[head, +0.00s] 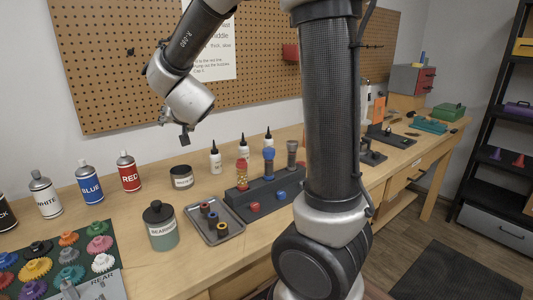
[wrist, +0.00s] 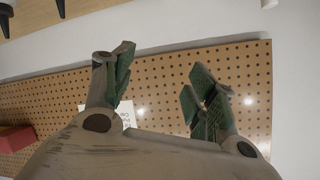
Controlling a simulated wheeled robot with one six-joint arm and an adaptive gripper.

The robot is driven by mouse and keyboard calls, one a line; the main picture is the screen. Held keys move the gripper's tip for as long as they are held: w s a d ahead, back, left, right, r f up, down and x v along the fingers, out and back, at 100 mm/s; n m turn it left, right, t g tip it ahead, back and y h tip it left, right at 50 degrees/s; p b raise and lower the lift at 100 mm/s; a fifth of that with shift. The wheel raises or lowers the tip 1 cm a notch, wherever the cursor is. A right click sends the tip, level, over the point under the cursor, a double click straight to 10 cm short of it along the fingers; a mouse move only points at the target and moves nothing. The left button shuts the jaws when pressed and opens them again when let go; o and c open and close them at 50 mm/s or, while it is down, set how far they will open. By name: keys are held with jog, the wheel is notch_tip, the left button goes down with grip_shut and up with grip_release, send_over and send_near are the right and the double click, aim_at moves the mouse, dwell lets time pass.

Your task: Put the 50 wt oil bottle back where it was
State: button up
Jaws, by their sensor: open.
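Three white bottles with black pointed tips stand on the bench by the back wall: a left one (head: 215,161), a middle one (head: 243,150) and a right one (head: 268,142). Their labels are too small to read, so I cannot tell which is the 50 wt oil. My gripper (head: 175,128) is raised above the bench, left of these bottles and apart from them. In the wrist view my gripper (wrist: 160,88) is open, with nothing between its fingers. Dark tips (wrist: 5,18) show at that view's top left edge.
A dark stand (head: 250,199) with several shock-like parts, a grey tray (head: 216,231), a jar labelled bearings (head: 162,230) and a black tin (head: 182,178) crowd the bench. Spray cans (head: 90,187) stand left. The pegboard (head: 110,60) is behind. My arm hides part of the bench.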

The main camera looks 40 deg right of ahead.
jog(key=s+r+n+g+y, duration=0.2)
jog(key=s+r+n+y, duration=0.15)
jog(key=s, duration=0.65)
jog(key=s+d+f+n+g+h, duration=0.1)
jog(key=s+d, duration=0.4)
jog(key=s, duration=0.7)
jog(key=s+d+f+n+g+h, duration=0.1)
jog(key=s+d+g, duration=0.4)
jog(key=s, duration=0.7)
notch_tip(320, 180, down, 2)
jog(key=shift+d+f+n+g, duration=0.15)
jog(key=shift+n+g, duration=0.25)
jog(key=shift+n, duration=0.05)
